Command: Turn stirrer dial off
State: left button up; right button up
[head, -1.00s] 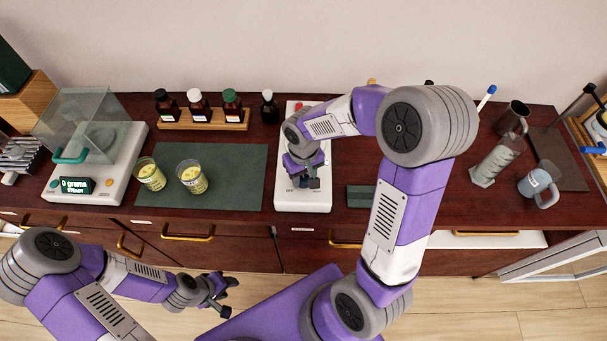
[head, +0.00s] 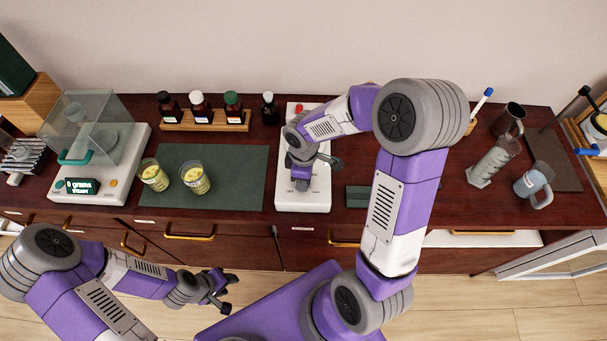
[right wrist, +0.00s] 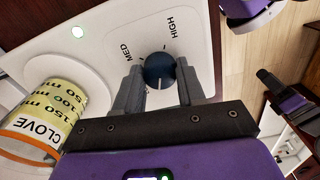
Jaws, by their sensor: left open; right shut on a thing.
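The white stirrer (head: 316,199) stands at the middle of the bench, partly covered by my right arm. Its dark blue round dial (right wrist: 159,66) sits between the fingers of my right gripper (right wrist: 158,88), which is shut on it. MED and HIGH are printed around the dial; a pale line on the dial points down toward the gripper's palm. A beaker labelled CLOVE (right wrist: 45,112) stands on the stirrer's round plate (right wrist: 92,72). My left gripper (head: 222,291) is open and empty, in front of the bench.
Two beakers of yellow liquid (head: 195,179) stand on a dark green mat (head: 235,165) left of the stirrer. A balance (head: 105,178) is farther left. Several bottles (head: 200,106) stand behind. A cylinder (head: 492,160) and mug (head: 533,181) stand to the right.

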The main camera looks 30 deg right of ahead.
jog(key=n+p, duration=0.2)
jog(key=n, duration=0.3)
jog(key=shift+r+n, duration=0.15)
jog(key=shift+n, duration=0.15)
jog(key=n+p, duration=0.2)
jog(key=n, duration=0.2)
jog(key=shift+n+p, duration=0.3)
jog(key=shift+n, duration=0.1)
jog(key=o, duration=1.1)
jog(key=shift+c, duration=0.2)
notch_tip(320, 180, up, 7)
jog(key=shift+r+p, duration=0.2)
jog(key=shift+p, duration=0.55)
